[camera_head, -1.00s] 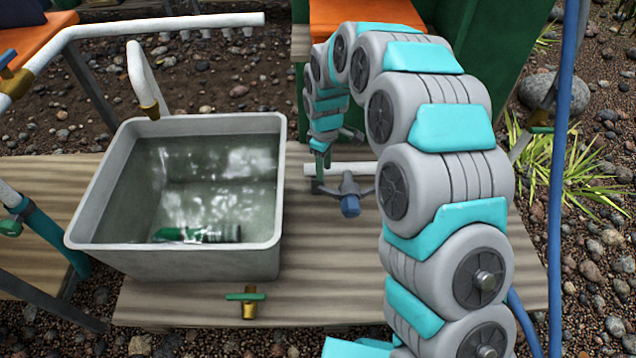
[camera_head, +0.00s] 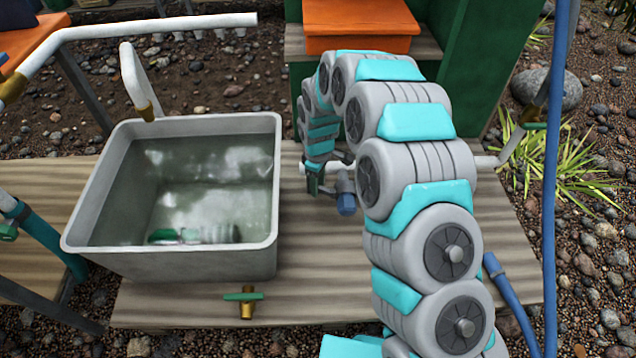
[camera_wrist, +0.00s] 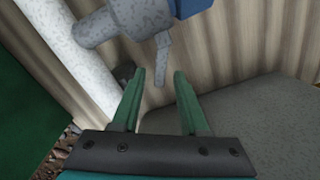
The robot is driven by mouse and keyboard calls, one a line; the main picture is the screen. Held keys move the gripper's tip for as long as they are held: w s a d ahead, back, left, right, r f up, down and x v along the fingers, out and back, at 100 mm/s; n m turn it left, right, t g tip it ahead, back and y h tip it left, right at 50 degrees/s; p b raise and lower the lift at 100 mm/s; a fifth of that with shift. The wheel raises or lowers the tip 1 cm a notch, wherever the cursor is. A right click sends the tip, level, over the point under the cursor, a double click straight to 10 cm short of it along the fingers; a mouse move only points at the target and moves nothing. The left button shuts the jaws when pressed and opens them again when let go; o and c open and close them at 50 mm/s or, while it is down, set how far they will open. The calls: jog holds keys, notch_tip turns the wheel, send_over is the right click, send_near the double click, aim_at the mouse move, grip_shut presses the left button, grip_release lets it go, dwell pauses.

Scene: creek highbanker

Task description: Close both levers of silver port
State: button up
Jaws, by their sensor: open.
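The silver port (camera_wrist: 140,22) is a grey speckled fitting on a white pipe (camera_wrist: 65,60) in the wrist view, with a blue end (camera_wrist: 192,6). One grey lever (camera_wrist: 161,60) hangs from it toward the gap between my fingertips. My gripper (camera_wrist: 160,75) has two green fingers, spread apart with nothing clamped. Whether a finger touches the lever cannot be told. In the head view the port (camera_head: 344,184) and its blue end (camera_head: 346,204) show just right of my gripper (camera_head: 314,186). The other lever cannot be made out, as my arm covers that side.
A grey water-filled basin (camera_head: 272,240) stands on the wooden bench (camera_head: 330,285) to the left. A brass valve with a green handle (camera_head: 245,297) is at the bench's front. A blue hose (camera_head: 555,200) runs down the right. The bench's front middle is clear.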

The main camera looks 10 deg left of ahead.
grip_shut()
jog(key=shift+w+m, duration=0.1)
jog(key=shift+m, duration=0.2)
dwell(0.4)
jog(key=w+d+m, duration=0.1)
jog(key=m, duration=0.2)
jog(key=w+m+b, duration=0.1)
jog(key=m, duration=0.3)
jog(key=w+d+m+b, duration=0.1)
jog(key=m, duration=0.2)
jog(key=shift+d+r+m, duration=0.1)
jog(key=shift+d+m, duration=0.2)
jog(key=shift+d, duration=0.05)
dwell(0.5)
grip_release()
